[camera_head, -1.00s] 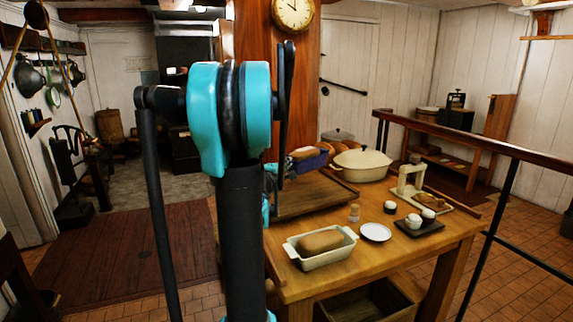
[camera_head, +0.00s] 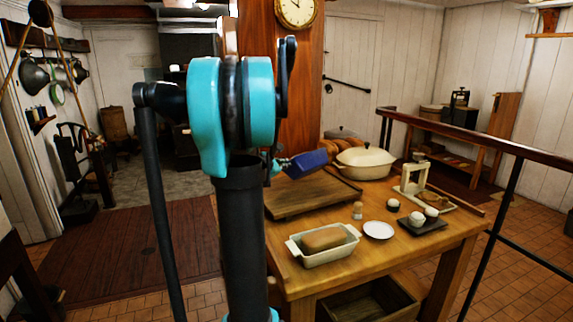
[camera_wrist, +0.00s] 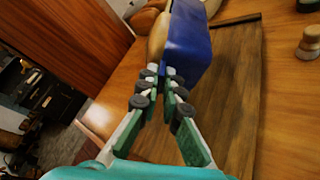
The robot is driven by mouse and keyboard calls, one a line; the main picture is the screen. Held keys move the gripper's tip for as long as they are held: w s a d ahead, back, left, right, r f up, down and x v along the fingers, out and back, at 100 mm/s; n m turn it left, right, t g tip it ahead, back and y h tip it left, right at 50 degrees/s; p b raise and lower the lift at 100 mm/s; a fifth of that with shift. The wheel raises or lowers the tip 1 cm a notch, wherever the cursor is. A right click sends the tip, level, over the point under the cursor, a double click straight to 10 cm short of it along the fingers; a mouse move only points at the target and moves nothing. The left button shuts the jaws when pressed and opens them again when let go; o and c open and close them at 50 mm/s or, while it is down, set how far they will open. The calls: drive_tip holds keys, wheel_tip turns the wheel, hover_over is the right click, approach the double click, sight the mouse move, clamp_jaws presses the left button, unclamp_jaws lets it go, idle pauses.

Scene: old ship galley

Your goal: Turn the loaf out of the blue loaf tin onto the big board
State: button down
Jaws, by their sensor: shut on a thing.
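The blue loaf tin (camera_head: 308,162) is held in the air above the back of the big board (camera_head: 290,204), tilted, with its blue outside facing the head camera. It also shows in the wrist view (camera_wrist: 192,48), in front of my fingers. My gripper (camera_wrist: 160,86) is shut on its near end; in the head view it is partly hidden behind my arm. A tan strip of the loaf (camera_wrist: 157,40) shows along the tin's left side in the wrist view. The head view hides the loaf. The visible part of the board is bare.
A lidded cream pot (camera_head: 364,163) stands behind and right of the board, with bread (camera_head: 335,148) near it. In front are a cream dish with a loaf (camera_head: 323,244), a white plate (camera_head: 379,230), a small shaker (camera_head: 357,210) and a dark tray of cups (camera_head: 422,226).

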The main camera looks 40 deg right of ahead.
sight(287, 175)
drive_tip(key=w+f+n+g, duration=0.1)
drive_tip(key=n, duration=0.1)
drive_tip(key=w+f+n+g, duration=0.1)
drive_tip(key=n+g, duration=0.1)
drive_tip(key=w+f+n+g, duration=0.1)
drive_tip(key=f+n+g, duration=0.1)
drive_tip(key=shift+a+n+y, duration=0.1)
drive_tip(key=shift+n+y, duration=0.2)
drive_tip(key=shift+n, duration=0.1)
drive_tip(key=n+g, duration=0.1)
drive_tip(key=f+n+g, duration=0.1)
drive_tip(key=n, duration=0.1)
drive_tip(key=shift+w+f, duration=0.1)
drive_tip(key=shift+w, duration=0.15)
idle(0.4)
wheel_tip(287, 175, up, 6)
drive_tip(key=s, duration=0.2)
drive_tip(key=shift+s, duration=0.25)
idle(0.5)
idle(0.3)
